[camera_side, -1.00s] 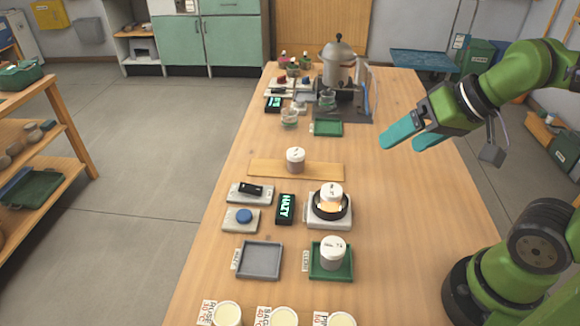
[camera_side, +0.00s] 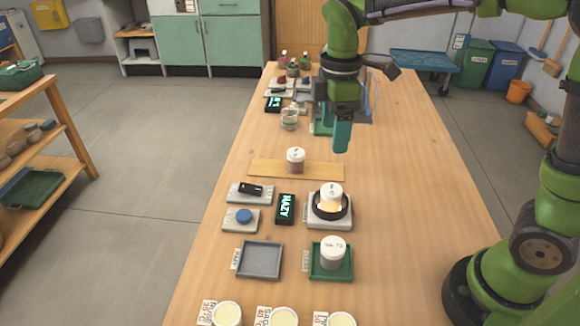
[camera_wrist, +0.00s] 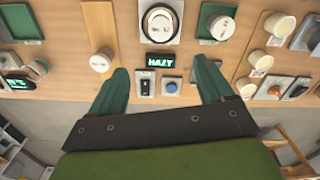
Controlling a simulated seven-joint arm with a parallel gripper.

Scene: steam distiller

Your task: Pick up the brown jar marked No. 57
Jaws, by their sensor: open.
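Three white-lidded jars stand on the table, and I cannot read No. 57 on any of them. One with a brownish body (camera_side: 295,160) is on a wooden strip; the wrist view shows its lid (camera_wrist: 100,62). Another (camera_side: 331,192) sits on a round lit plate, its lower part glowing orange. A third (camera_side: 332,254) stands in a green tray, its lid mark seeming to read No. 72. My gripper (camera_side: 341,140) is open and empty, above the table, behind and right of the strip jar. In the wrist view its fingers (camera_wrist: 160,72) are spread apart.
A box display reading HAZY (camera_side: 285,209) stands left of the lit plate, beside a black switch (camera_side: 250,188) and a blue button (camera_side: 244,216). An empty grey tray (camera_side: 259,260) lies left of the green one. The table's right side is clear.

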